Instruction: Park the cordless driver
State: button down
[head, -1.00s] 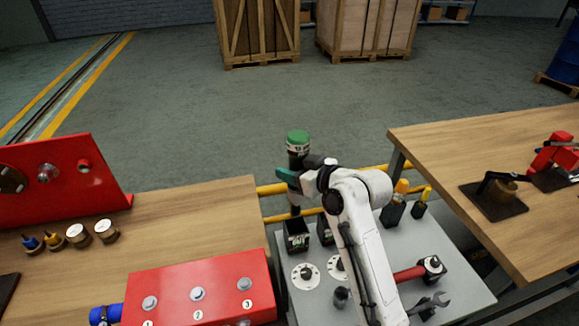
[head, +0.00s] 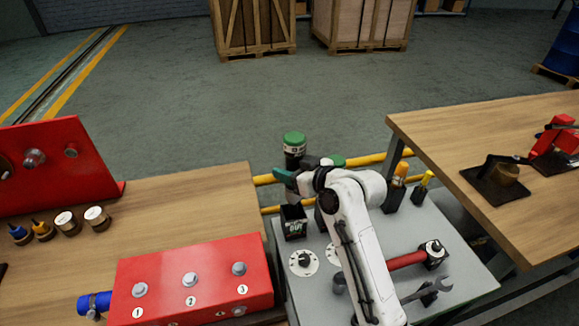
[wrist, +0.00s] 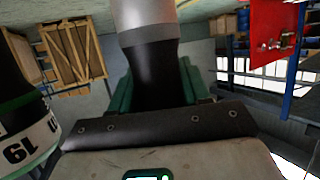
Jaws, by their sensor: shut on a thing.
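The cordless driver (head: 294,140) has a green cap, a pale ring with marks and a dark body. My gripper (head: 287,178), with teal fingers, is shut on it and holds it roughly upright. Its lower end is over or just at a black open-topped holder (head: 293,222) with white lettering; I cannot tell whether they touch. In the wrist view, a black cylinder with a grey band (wrist: 150,45) runs between the teal fingers (wrist: 157,98). A second green top (head: 333,161) shows behind my wrist.
The grey bench (head: 455,262) carries dials (head: 303,261), a red-handled tool (head: 408,258), a wrench (head: 436,289) and yellow-handled tools (head: 422,188). A red box (head: 190,280) stands at left. Wooden tables flank the bench; yellow rails (head: 375,165) run behind.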

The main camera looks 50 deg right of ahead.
jog(key=shift+f+b, duration=2.3)
jog(key=shift+f, duration=1.2)
jog(key=shift+f+b, duration=0.55)
jog(key=shift+f, duration=0.4)
jog(key=c, duration=0.8)
grip_release()
jog(key=o, duration=0.3)
jog(key=shift+o, duration=0.2)
jog(key=shift+f, duration=0.15)
jog(key=shift+s, duration=0.15)
jog(key=v, duration=1)
jog(key=shift+s+r+b, duration=0.2)
jog(key=shift+s+b, duration=0.05)
jog(key=shift+b, duration=0.2)
